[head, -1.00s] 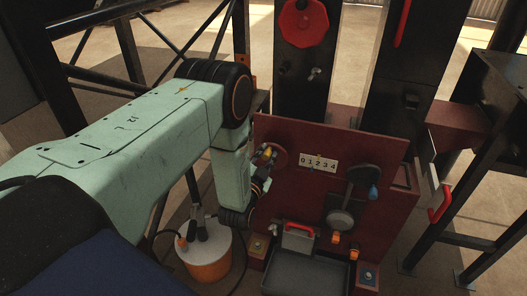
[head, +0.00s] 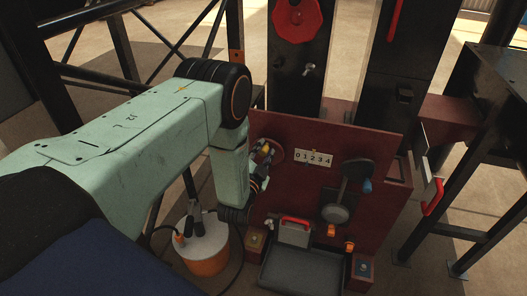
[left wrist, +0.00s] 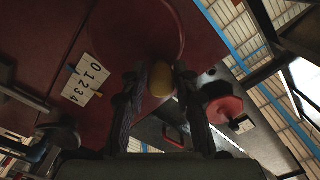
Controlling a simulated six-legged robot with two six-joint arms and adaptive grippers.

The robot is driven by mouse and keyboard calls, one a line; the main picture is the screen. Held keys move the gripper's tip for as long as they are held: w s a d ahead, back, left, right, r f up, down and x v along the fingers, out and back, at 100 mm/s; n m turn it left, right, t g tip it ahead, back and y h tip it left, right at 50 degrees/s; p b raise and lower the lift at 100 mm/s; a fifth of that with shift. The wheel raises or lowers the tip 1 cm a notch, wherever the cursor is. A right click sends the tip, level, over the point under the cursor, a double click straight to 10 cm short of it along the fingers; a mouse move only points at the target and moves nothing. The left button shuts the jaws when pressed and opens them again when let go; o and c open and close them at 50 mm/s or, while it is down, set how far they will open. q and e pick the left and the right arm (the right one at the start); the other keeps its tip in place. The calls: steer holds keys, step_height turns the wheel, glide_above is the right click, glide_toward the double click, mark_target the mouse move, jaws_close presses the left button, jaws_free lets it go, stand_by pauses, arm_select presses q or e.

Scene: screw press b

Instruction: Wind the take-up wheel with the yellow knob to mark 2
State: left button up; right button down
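The take-up wheel (head: 274,158) is a dark red disc on the upper left of the red panel; it also shows in the left wrist view (left wrist: 155,20). Its yellow knob (left wrist: 161,80) sits between the fingers of my left gripper (left wrist: 160,76), which appear shut on it. In the head view my left gripper (head: 264,158) is at the wheel and covers part of it. The white scale plate (head: 313,158), marked 0 to 4, is right of the wheel. Its pointer is too small to read surely. My right gripper is not in view.
A black crank with a blue grip (head: 366,186) is on the panel's right. A grey tray (head: 300,270) and a red-handled block (head: 294,232) stand below. A red handwheel (head: 297,18) is above. A white and orange bucket (head: 206,250) stands under my left arm.

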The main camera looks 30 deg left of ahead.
arm_select(q)
steer(key=shift+o, duration=1.4)
steer(key=v, duration=1.2)
stand_by(0.3)
